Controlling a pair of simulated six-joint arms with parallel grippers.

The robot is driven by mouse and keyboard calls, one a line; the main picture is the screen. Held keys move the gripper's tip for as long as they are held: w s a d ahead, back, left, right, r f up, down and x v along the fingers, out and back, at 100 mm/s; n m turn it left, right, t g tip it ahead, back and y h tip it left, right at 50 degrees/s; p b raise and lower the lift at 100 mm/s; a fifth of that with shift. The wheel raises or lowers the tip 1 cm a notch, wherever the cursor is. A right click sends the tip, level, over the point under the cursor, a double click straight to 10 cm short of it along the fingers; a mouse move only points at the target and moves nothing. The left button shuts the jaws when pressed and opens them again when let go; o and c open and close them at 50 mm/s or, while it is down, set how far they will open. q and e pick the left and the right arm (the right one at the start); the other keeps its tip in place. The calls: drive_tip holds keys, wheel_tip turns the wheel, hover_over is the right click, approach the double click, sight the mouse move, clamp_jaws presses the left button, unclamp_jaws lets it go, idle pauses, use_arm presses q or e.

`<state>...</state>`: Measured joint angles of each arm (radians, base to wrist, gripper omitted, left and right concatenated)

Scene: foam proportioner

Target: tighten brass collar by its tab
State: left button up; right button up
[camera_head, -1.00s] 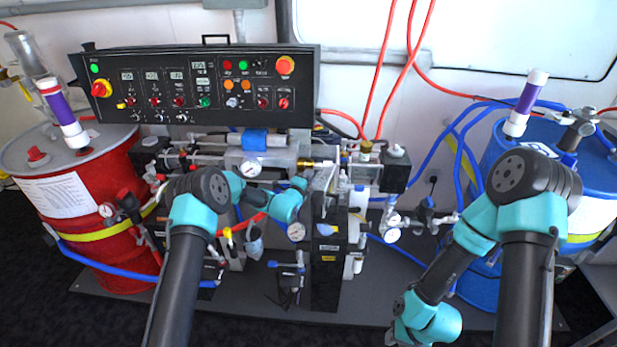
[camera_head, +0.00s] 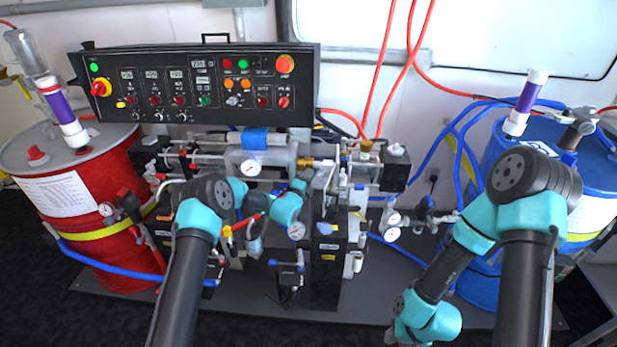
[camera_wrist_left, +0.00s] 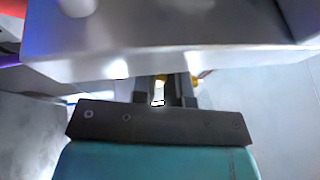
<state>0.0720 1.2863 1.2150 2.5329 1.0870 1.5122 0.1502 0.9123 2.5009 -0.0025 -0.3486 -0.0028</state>
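A small brass fitting (camera_head: 310,162), which may be the collar, sits at the right end of the grey cylinder on the machine. My left wrist is just below and left of it, and my left gripper (camera_head: 322,182) reaches in among the metal parts there. In the left wrist view, the gripper (camera_wrist_left: 165,98) is under a large pale metal body, with small brass-yellow bits (camera_wrist_left: 195,80) beyond the fingers. The tab cannot be made out, nor whether the fingers hold anything. My right arm is folded at the right, its gripper out of the picture.
A black control panel (camera_head: 150,65) stands behind. A red drum (camera_head: 110,240) is at the left and a blue drum (camera_head: 490,160) at the right. Gauges, valves and blue hoses (camera_head: 398,248) crowd the machine. The dark base plate (camera_head: 390,285) has free room in front.

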use_arm(q)
drive_tip(key=o, duration=0.4)
drive_tip(key=v, duration=1.7)
drive_tip(key=shift+s+a+f, duration=0.1)
drive_tip(key=shift+s, duration=0.1)
